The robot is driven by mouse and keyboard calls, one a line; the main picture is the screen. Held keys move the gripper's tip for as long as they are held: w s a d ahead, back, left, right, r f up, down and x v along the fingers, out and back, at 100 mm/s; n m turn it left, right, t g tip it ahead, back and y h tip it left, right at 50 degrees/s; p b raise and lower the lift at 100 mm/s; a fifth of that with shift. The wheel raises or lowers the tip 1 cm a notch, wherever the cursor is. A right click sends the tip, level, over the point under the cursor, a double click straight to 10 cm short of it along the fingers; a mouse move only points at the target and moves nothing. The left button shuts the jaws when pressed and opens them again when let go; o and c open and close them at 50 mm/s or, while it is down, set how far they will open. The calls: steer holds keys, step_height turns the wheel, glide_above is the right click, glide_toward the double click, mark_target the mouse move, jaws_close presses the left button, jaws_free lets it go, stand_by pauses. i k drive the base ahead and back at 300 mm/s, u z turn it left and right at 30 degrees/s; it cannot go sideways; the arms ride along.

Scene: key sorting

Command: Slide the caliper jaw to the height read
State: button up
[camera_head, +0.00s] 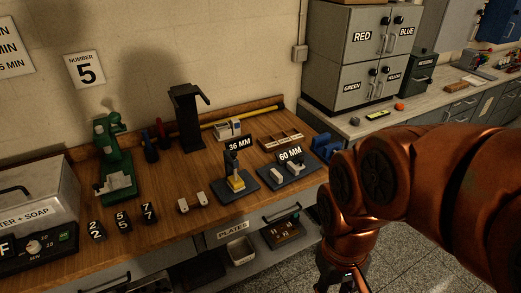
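A dark stand (250,186) behind or under the "36 MM" sign (239,143) bears an upright dark post and a small brass-yellow block (235,184). Beside it on the right, a second dark stand (302,181) by the "60 MM" sign (290,154) bears light grey pieces (277,175). I cannot tell for sure which part is the caliper jaw, and no scale is readable. My gripper (342,283) hangs low at the bottom edge, partly cut off, right of the bench and apart from both stands. Its finger opening cannot be made out.
The wooden bench (165,190) also holds a green press (113,165), a tall black stand (186,120), numbered black blocks (122,221), two pale blocks (201,198) and a compartment tray (281,140). A grey box stands left. Labelled cabinets (362,55) stand right. Floor shows below.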

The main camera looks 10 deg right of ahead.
mark_target(295, 169)
steer(key=u, duration=0.2)
steer(key=i, duration=0.85)
steer(key=z, duration=0.1)
